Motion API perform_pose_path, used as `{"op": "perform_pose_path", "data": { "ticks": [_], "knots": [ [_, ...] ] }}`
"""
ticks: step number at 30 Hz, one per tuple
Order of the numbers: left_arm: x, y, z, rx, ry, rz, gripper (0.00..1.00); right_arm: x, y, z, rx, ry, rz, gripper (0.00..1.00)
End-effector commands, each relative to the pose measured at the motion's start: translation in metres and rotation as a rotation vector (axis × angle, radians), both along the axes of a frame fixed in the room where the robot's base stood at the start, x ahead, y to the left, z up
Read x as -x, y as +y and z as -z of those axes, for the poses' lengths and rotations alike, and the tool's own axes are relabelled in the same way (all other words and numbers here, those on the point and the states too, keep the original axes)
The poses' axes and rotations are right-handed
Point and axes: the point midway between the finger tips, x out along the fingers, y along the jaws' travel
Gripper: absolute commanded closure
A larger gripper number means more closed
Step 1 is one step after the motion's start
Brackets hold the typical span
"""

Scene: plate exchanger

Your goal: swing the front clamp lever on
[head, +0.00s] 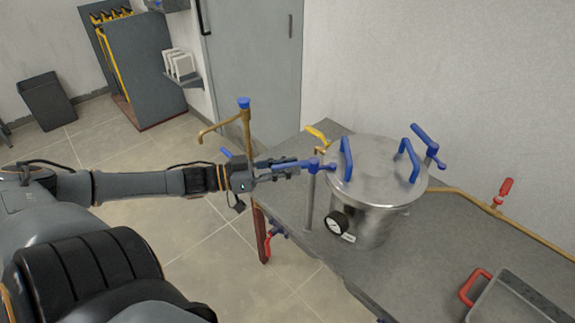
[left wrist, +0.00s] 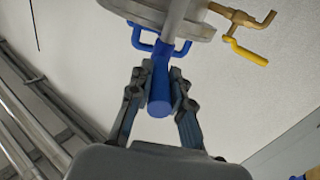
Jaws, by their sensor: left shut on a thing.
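The metal pot (head: 362,222) stands on the bench with a round lid (head: 378,165) on it. The front clamp lever (head: 317,165) is blue and sits on top of a grey rod (head: 310,200) at the left side of the pot. My left gripper (head: 290,167) is shut on this lever, left of the lid; the lever also shows between the fingers in the left wrist view (left wrist: 159,92). I cannot tell whether the lever touches the lid rim. Another blue clamp lever (head: 425,140) stands at the far right of the lid. My right gripper is not in view.
Two blue handles (head: 347,160) rise from the lid. A gauge (head: 337,223) is on the pot's front, and a yellow-handled valve (head: 317,134) is behind it. A tray with a red handle (head: 474,287) lies at the right. The bench (head: 410,260) is clear between.

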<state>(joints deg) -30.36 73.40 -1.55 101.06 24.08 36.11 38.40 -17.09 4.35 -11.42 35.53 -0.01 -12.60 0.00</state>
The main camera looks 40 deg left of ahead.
Motion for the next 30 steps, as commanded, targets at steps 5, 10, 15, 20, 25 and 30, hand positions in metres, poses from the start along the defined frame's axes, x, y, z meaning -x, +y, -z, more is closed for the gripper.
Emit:
{"op": "perform_pose_path", "data": {
  "ticks": [5,10,15,20,25,30],
  "knots": [
    [-0.0041,0.0042,0.0015,-0.006,-0.002,0.064,1.00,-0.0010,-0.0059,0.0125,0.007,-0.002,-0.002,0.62],
    [-0.0048,0.0050,0.0004,-0.004,-0.002,0.095,1.00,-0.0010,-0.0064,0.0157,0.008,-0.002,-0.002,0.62],
    [-0.0050,0.0050,-0.0008,-0.004,-0.002,0.104,1.00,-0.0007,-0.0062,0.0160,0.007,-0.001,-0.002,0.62],
    [-0.0050,0.0048,-0.0011,-0.002,-0.002,0.104,1.00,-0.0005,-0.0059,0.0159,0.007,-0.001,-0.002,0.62],
    [-0.0050,0.0047,-0.0013,-0.002,-0.002,0.104,0.73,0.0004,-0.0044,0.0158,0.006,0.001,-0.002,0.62],
    [-0.0047,0.0044,-0.0010,-0.002,-0.002,0.105,0.58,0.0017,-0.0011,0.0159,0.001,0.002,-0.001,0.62]
  ]
}}
